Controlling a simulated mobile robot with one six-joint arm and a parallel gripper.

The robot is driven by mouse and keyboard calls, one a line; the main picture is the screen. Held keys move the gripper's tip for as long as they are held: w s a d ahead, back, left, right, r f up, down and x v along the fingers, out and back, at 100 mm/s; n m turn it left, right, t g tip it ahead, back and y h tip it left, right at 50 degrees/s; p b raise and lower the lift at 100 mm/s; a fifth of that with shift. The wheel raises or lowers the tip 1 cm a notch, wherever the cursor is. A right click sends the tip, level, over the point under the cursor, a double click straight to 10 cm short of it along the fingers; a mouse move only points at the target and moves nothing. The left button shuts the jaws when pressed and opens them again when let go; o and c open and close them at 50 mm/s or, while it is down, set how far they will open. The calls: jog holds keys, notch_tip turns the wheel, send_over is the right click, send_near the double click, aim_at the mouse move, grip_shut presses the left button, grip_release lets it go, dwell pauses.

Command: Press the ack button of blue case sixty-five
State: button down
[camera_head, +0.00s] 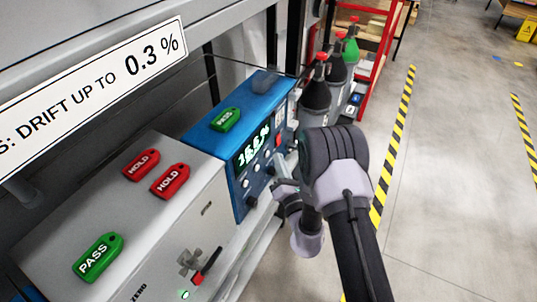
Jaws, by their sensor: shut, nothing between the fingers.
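The blue case (252,98) stands on the bench in the middle of the view, with a green PASS tag (226,119) on its top. Its front panel has a lit display (252,145) with digits too small to read surely, and several small knobs or buttons below and beside it. I cannot tell which one is the ack button, and I cannot read a case number. My gripper (281,186) is shut and empty, close to the lower right of the blue front panel. The arm's wrist hides part of that area, and I cannot tell whether the fingertips touch the panel.
A grey case (130,215) stands nearer, carrying red HOLD tags (170,181) and a green PASS tag (97,257). Dark bottles (316,97) with red tops stand beyond the blue case. A sign (90,90) hangs at upper left. Open floor (455,190) lies to the right.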

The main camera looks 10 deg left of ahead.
jog(key=d, duration=0.1)
jog(key=s+d+b, duration=0.1)
jog(key=d, duration=0.1)
jog(key=d+b, duration=0.1)
jog(key=shift+s+d, duration=0.35)
jog(key=shift+s, duration=0.05)
dwell(0.6)
